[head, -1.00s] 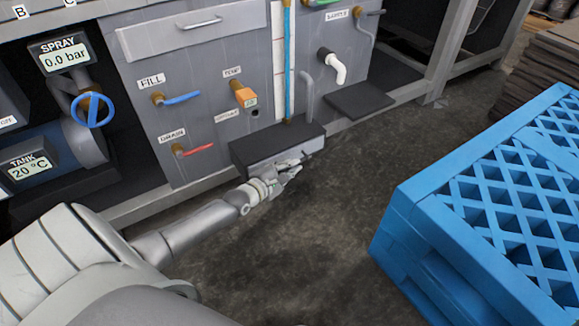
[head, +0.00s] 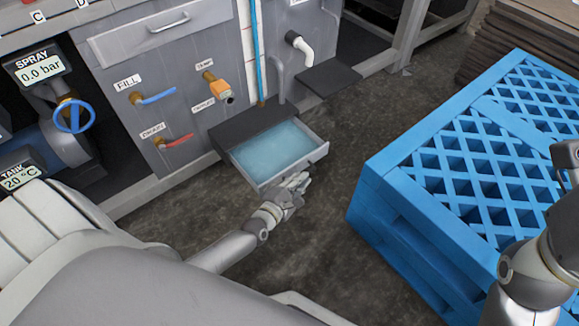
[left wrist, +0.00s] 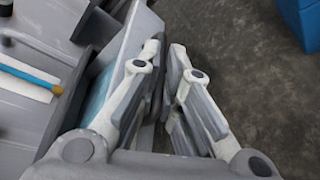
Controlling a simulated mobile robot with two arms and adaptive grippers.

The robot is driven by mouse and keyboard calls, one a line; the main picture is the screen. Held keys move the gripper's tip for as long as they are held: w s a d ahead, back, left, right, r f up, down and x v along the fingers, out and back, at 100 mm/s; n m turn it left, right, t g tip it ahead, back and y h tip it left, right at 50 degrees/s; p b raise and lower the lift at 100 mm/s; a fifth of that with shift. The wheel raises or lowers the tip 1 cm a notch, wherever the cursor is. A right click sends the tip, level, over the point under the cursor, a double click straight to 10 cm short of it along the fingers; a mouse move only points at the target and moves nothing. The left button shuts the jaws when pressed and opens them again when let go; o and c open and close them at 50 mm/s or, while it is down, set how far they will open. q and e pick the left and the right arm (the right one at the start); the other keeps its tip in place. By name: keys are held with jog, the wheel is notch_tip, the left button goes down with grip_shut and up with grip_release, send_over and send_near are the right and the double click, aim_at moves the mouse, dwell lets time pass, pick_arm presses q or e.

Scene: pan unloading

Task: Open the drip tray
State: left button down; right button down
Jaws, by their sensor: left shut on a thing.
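The drip tray (head: 318,154) is pulled out of its dark housing (head: 240,128) low on the front of the grey machine. Its inside shows pale blue, like shallow liquid. My left gripper (head: 297,181) is at the outer front of the tray and is shut on its handle, which the fingers mostly hide. In the left wrist view the fingers (left wrist: 172,65) close around a grey part beside the tray wall (left wrist: 125,40). My right arm stands at the right edge of the head view; its dark end (head: 567,160) is cut off, so its fingers cannot be made out.
A blue crate (head: 375,180) stands to the right of the tray, with bare floor (head: 310,240) between.

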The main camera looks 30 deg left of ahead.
pick_arm(q)
jog(key=shift+s+d, duration=0.3)
jog(key=shift+d, duration=0.3)
jog(key=c, duration=1.8)
grip_release()
jog(key=shift+c, duration=0.2)
jog(key=v, duration=1.2)
